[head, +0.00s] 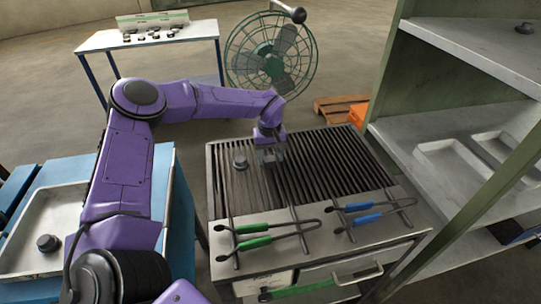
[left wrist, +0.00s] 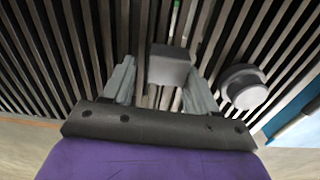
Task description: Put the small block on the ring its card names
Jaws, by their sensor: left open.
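My left gripper (head: 268,155) is low over the dark slatted grate (head: 335,160) in the head view. In the left wrist view my left gripper (left wrist: 160,78) is open, its two grey fingers spread. A small grey block (left wrist: 168,65) shows between and just beyond the fingertips, over the slats. I cannot tell whether the fingers touch it. A round grey knobbed piece (left wrist: 243,87) sits on the slats beside the right finger; in the head view this knobbed piece (head: 240,161) is left of the gripper. No card or ring can be made out clearly. My right gripper is out of view.
Green-handled tongs (head: 265,240) and blue-handled tongs (head: 365,215) lie across the grate's front edge. A shelf unit (head: 470,150) stands close on the right. A tray (head: 30,235) is on the left bench. A white table (head: 150,40) with small dark pieces and a fan (head: 270,55) stand behind.

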